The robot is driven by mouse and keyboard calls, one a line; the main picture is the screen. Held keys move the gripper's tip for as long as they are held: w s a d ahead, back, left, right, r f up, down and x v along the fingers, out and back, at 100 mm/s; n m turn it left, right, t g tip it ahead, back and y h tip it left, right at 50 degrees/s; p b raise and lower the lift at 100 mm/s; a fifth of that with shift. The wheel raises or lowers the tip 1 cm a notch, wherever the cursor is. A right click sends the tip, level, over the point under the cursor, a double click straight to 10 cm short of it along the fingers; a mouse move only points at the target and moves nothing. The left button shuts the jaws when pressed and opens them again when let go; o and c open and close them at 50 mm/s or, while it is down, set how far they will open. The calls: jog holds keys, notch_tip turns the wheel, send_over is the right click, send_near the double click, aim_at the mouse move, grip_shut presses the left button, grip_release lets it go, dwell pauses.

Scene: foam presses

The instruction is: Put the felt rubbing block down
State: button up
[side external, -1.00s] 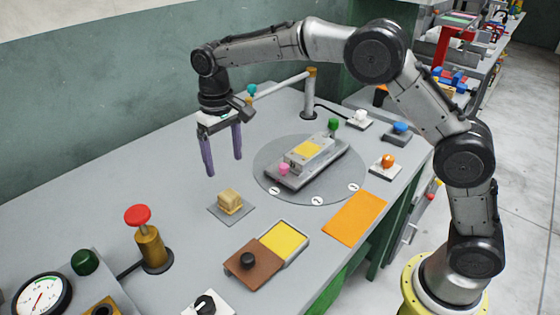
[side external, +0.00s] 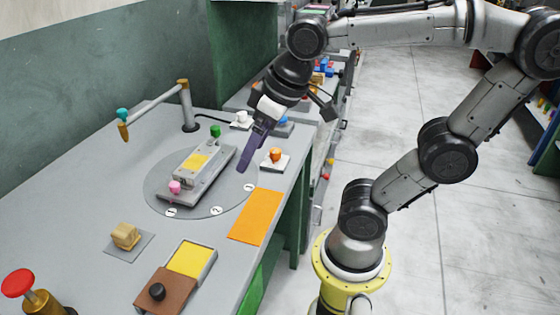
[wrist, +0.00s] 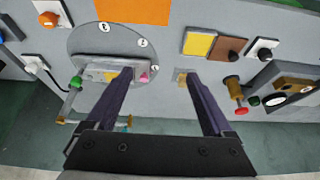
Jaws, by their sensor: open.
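The felt rubbing block is most likely the tan block (side external: 125,236), which sits on a small grey square pad (side external: 143,246) at the lower left of the side view. In the wrist view the block is partly hidden behind my right-hand finger. My gripper (side external: 246,166) is up at the right of the round turntable, tilted, and well away from the block. In the wrist view my gripper (wrist: 157,77) has its two purple fingers wide apart with nothing between them.
The grey turntable (side external: 160,204) carries a clamp fixture with a yellow top (side external: 194,162), pink knob and green knob. An orange sheet (side external: 256,216), a yellow pad (side external: 191,260) beside a brown lidded part (side external: 165,290), and a red button post (side external: 38,300) stand around.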

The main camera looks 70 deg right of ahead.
jog(key=shift+t, duration=0.4)
jog(key=s+f, duration=0.2)
jog(key=s, duration=0.1)
jog(key=s+f, duration=0.1)
jog(key=shift+s+d, duration=0.35)
jog(key=shift+r, duration=0.1)
dwell(0.4)
